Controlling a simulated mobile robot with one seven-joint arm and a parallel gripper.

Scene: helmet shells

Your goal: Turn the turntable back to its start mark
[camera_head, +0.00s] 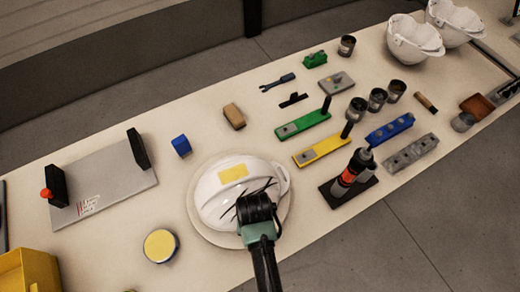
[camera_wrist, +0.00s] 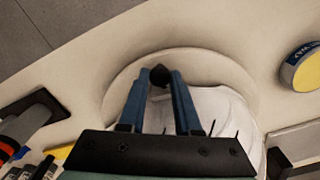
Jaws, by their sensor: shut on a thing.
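The turntable (camera_head: 203,229) is a round cream disc on the bench. A white helmet shell (camera_head: 212,190) with a yellow patch (camera_head: 233,173) sits on it. My gripper (camera_head: 256,208) is over the disc's near right part, beside the shell. In the wrist view, the turntable (camera_wrist: 122,90) lies under my gripper (camera_wrist: 160,78) and the shell (camera_wrist: 222,105) is to the right. The fingers are closed on a small dark knob (camera_wrist: 160,74) above the disc's rim area. How the knob joins the disc is hidden. I cannot make out a start mark.
A yellow-topped round tin (camera_head: 160,245) stands left of the turntable. A red-and-black tool on a dark base (camera_head: 349,180) stands to the right. Bench between them is clear.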

